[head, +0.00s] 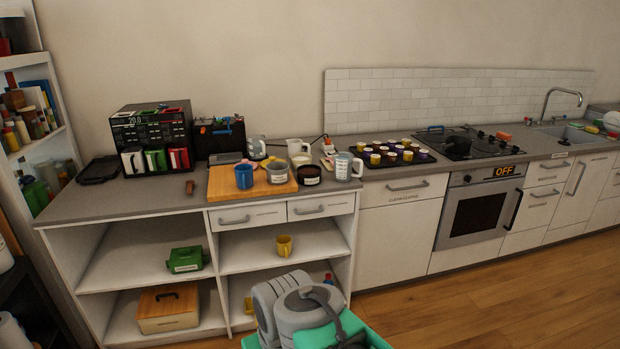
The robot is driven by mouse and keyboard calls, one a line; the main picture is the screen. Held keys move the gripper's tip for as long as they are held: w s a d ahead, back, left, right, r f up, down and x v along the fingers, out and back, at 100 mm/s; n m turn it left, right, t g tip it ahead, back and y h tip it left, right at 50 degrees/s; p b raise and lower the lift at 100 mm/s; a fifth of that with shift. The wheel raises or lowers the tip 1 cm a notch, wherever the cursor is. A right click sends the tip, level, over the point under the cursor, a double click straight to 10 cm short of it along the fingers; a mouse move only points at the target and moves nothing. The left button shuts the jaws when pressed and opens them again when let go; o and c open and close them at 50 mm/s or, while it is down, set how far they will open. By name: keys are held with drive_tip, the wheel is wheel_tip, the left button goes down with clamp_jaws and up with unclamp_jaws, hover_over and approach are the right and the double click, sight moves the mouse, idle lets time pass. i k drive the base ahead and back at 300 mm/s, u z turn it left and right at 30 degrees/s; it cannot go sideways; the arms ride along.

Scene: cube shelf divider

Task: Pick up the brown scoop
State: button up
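A small brown object (189,187) lies on the left part of the grey counter, in front of the black machine and left of the wooden board. It looks like the brown scoop, but it is too small to make out its shape. Nothing touches it. Grey rounded links of my own arm show at the bottom centre, low in front of the shelves and well away from the brown object. I cannot make out the fingers of my gripper in this view.
A wooden board (222,184) holds a blue mug (244,176) and bowls. A black machine (153,138) with colored cups and a dark tray (99,170) stand behind. The counter's (130,198) front left is clear. Open shelves are below; wooden floor (480,308) is free at right.

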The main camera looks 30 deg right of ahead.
sight(190, 189)
drive_tip(key=z, duration=0.6)
drive_tip(key=i, duration=2.35)
drive_tip(key=u, duration=3.4)
